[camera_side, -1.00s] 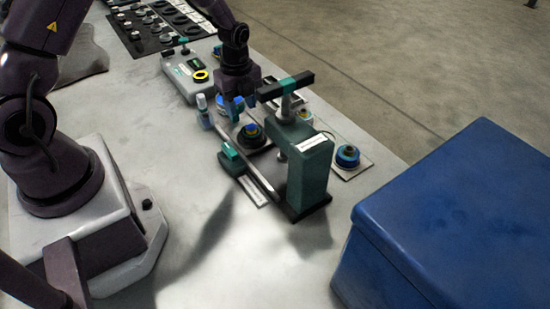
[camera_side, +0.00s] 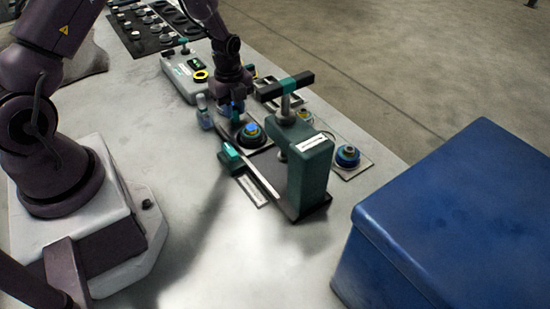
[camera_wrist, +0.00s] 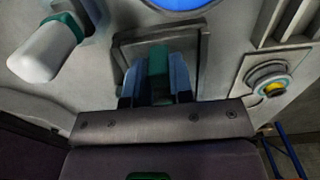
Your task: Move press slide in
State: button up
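The green press (camera_side: 308,175) stands on a dark base, with a black-and-teal T-handle (camera_side: 285,86) on top. Its slide plate (camera_side: 232,128) lies out on the left and carries a dark round part with a blue top (camera_side: 251,130). A blue disc (camera_wrist: 172,4) shows at the top edge of the wrist view. My gripper (camera_side: 237,112) is down at the slide's outer end. In the wrist view its blue fingers (camera_wrist: 158,88) flank a teal upright handle (camera_wrist: 158,62) closely on both sides and look shut on it.
A white cylinder with a teal band (camera_wrist: 45,50) stands left of my gripper. A teal block (camera_side: 230,157) sits beside the slide. A large blue box (camera_side: 450,220) is at the right.

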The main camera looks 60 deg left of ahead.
aim_at(252, 128)
grip_shut()
jog(key=shift+d, duration=2.25)
jog(key=shift+d, duration=2.25)
jog(key=shift+d, duration=1.9)
jog(key=o, duration=0.7)
grip_release()
jog(key=shift+c, duration=0.2)
